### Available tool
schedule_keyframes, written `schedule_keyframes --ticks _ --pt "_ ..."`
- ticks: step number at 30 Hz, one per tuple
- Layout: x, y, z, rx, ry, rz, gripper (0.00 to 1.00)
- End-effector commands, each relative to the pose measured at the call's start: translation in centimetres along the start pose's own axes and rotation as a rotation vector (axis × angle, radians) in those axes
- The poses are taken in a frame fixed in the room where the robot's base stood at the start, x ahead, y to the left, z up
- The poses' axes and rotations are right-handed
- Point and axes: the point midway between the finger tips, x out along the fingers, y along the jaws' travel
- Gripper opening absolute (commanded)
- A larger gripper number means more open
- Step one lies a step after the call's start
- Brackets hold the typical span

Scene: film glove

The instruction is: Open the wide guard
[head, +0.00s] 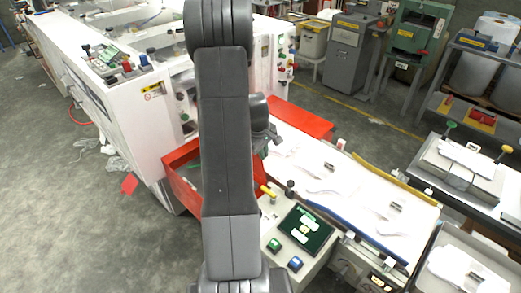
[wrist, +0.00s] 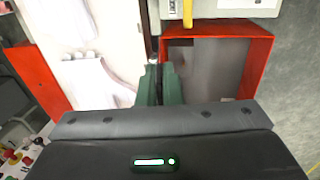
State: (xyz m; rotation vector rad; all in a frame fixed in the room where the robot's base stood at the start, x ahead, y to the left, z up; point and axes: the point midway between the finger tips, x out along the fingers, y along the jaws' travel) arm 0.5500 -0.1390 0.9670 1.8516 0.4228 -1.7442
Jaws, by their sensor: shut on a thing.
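The wide guard seems to be the red-framed guard with a grey middle (wrist: 262,50), on the right in the wrist view. In the head view its red frame (head: 182,157) shows left of my arm, partly hidden by it. My gripper (wrist: 158,76) is at the guard's left edge in the wrist view, its green fingers close together on a thin part, mostly covered by the fingers. I cannot tell exactly which part it is. In the head view my arm hides the fingertips.
A second red panel (head: 300,117) stands beyond the white conveyor bed (head: 330,185). A console (head: 306,231) with buttons and a yellow-handled lever (head: 267,191) is right of my arm. The white machine (head: 125,95) is at left. Grey floor (head: 70,215) at front left is clear.

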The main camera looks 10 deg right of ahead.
Motion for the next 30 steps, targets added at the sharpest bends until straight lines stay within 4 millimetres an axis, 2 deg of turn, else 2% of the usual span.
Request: schedule_keyframes --ticks 12,15,16,26,30 --pt "0.1 0.0 0.1 0.0 -0.002 -0.005 0.0" --pt "0.1 0.0 0.1 0.0 -0.002 -0.005 0.23" --pt "0.1 0.0 0.1 0.0 -0.002 -0.005 0.27" --pt "-0.1 0.0 0.1 0.0 -0.001 -0.004 0.27" --pt "-1.2 0.1 0.0 0.0 0.002 -0.002 0.27"
